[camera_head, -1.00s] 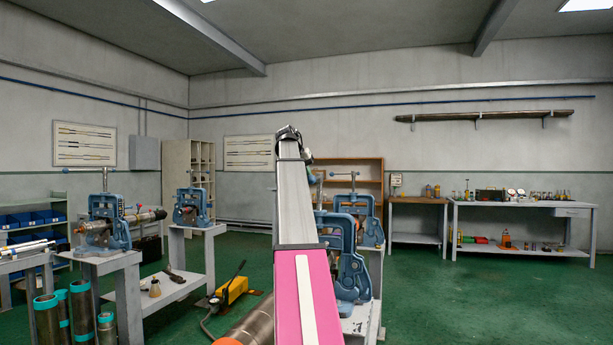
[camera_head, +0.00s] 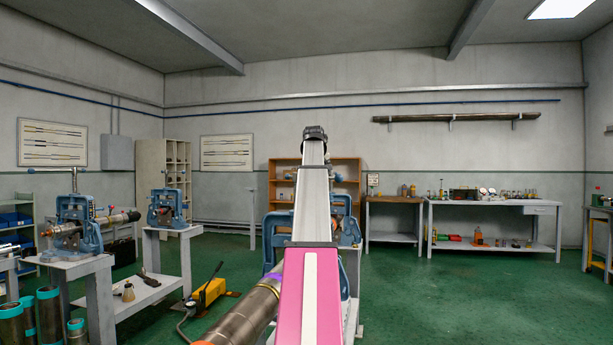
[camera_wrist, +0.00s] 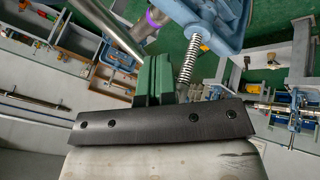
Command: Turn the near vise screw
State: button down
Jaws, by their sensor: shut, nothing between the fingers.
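In the head view the near blue vise (camera_head: 344,275) stands mostly hidden behind my pink and grey arm; only parts of its blue frame show at the arm's sides. Its screw cannot be made out there. My gripper (camera_wrist: 155,68), with green fingers, is shut and empty. It appears just left of the spring; I cannot tell whether they touch. My gripper is not clearly visible in the head view.
A thick pipe with a purple band (camera_head: 245,312) runs beside the vise, left of my arm. Two more blue vises (camera_head: 78,218) (camera_head: 165,208) stand on stands at left. A yellow pump (camera_head: 207,292) lies on the floor. Green floor is clear at right (camera_head: 450,300).

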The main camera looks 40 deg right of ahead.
jog(key=w+d+n+t+y, duration=0.2)
jog(key=w+d+n+y, duration=0.2)
jog(key=d+n, duration=0.65)
jog(key=w+d, duration=0.5)
jog(key=w, duration=0.3)
jog(key=w+d+y, duration=0.1)
jog(key=w+d, duration=0.3)
jog(key=w, duration=0.5)
jog(key=shift+d+m, duration=0.4)
jog(key=shift+m, duration=0.05)
